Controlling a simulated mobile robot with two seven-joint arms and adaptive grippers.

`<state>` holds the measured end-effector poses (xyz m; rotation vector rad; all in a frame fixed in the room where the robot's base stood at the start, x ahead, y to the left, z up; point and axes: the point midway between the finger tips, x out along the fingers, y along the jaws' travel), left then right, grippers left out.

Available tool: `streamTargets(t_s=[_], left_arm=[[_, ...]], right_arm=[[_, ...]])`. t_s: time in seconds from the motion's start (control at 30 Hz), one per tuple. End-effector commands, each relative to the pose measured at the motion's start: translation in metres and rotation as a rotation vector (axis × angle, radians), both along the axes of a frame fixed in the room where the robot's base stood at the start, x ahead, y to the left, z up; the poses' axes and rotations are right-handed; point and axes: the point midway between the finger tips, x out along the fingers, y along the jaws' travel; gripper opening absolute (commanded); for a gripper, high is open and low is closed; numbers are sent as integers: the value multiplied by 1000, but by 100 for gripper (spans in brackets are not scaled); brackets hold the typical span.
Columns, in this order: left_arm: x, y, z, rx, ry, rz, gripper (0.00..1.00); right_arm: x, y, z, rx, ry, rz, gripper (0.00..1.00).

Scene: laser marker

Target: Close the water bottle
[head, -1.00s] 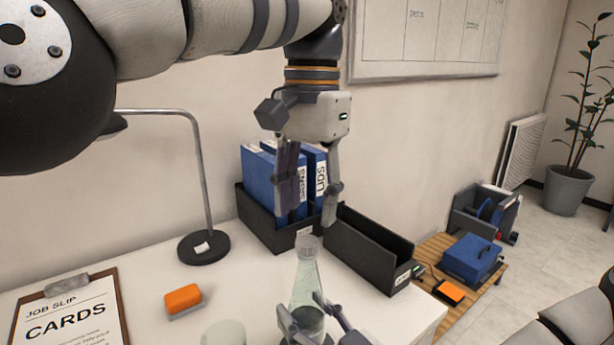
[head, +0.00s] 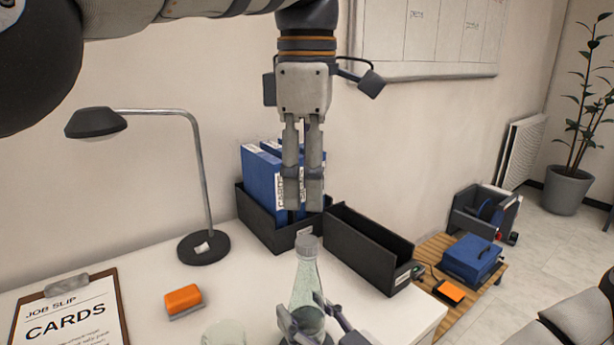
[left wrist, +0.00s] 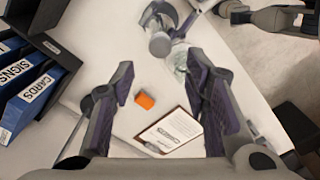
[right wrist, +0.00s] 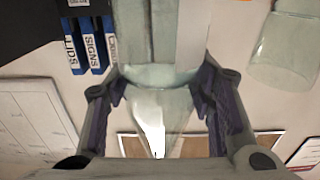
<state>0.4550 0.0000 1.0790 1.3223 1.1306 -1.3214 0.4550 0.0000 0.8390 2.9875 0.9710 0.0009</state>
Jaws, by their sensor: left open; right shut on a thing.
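The clear water bottle (head: 306,285) stands upright near the front of the white desk in the head view. A grey cap (head: 307,243) sits at its top; I cannot tell how tightly it is seated. My right gripper (head: 314,318) is shut around the bottle's lower body. The right wrist view shows the bottle (right wrist: 158,75) between its fingers. My left gripper (head: 304,204) points down, open and empty, above the cap in the picture and apart from it. In the left wrist view, the cap (left wrist: 159,44) lies beyond the spread fingers (left wrist: 160,85).
A clear glass (head: 226,334) stands left of the bottle. An orange block (head: 183,299), a clipboard (head: 68,318) and a lamp (head: 203,248) are further left. A binder box (head: 262,218) and an empty black tray (head: 368,250) stand behind.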

Motion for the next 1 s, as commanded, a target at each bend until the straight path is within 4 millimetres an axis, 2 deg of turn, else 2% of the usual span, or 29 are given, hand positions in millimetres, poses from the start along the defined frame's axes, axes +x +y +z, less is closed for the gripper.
streamTargets(t_s=[0.17,0.5,0.67,0.93,1.0], left_arm=[[0,1,-15,2,4,-1,42],[0,0,-70,0,3,-2,42],[0,0,-79,-1,1,-2,42],[0,0,-80,0,0,-2,42],[0,0,-80,0,0,-2,26]], right_arm=[[0,0,0,1,-1,0,0],[0,0,0,1,-1,0,0],[0,0,0,1,-1,0,0],[0,0,1,1,-1,0,0],[0,0,0,1,-1,0,0]])
